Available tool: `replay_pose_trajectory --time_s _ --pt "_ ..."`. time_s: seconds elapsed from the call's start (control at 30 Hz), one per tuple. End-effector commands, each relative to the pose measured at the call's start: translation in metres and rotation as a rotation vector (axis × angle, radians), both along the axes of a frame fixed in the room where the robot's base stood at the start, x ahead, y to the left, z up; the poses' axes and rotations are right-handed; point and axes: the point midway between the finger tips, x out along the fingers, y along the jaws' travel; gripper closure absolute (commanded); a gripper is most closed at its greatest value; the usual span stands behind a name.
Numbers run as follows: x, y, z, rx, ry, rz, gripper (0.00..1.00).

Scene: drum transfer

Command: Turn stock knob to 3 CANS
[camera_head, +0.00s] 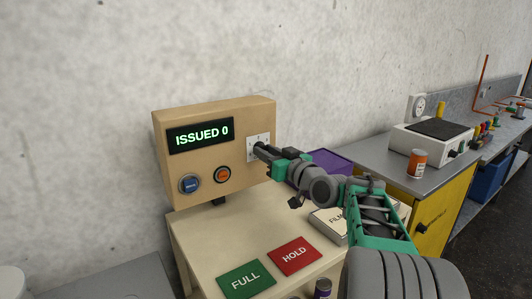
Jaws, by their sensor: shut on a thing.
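A tan control box (166,146) stands on the cream table against the wall. Its dark display (201,135) reads "ISSUED 0" in green. The stock knob sits on a white plate (264,139) at the right of the box's front. My gripper (261,150) is at this plate, shut on the knob, which is mostly hidden behind the fingers. The knob's pointer and the scale marks are too small and covered to read. Below the display are a blue button (190,184) and an orange button (223,174).
A green FULL mat (246,279) and a red HOLD mat (295,256) lie on the cream table (205,240). A purple thing (330,160) is behind my arm. A grey bench (375,160) at right holds an orange jar (417,163) and a white device (432,140).

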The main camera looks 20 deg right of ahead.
Motion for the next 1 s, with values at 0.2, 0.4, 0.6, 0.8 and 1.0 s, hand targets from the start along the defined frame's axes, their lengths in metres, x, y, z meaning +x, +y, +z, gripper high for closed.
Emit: replay_pose_trajectory --time_s 0.2,0.4,0.6,0.8,1.0 --pt "0.0 0.0 0.0 0.0 0.0 0.0 1.0" --pt "0.0 0.0 0.0 -0.001 0.001 0.0 1.0" --pt "0.0 0.0 -0.003 -0.027 -0.005 0.001 1.0" --pt "0.0 0.0 -0.007 -0.114 -0.024 0.0 1.0" --pt "0.0 0.0 -0.01 -0.265 -0.054 0.001 1.0"
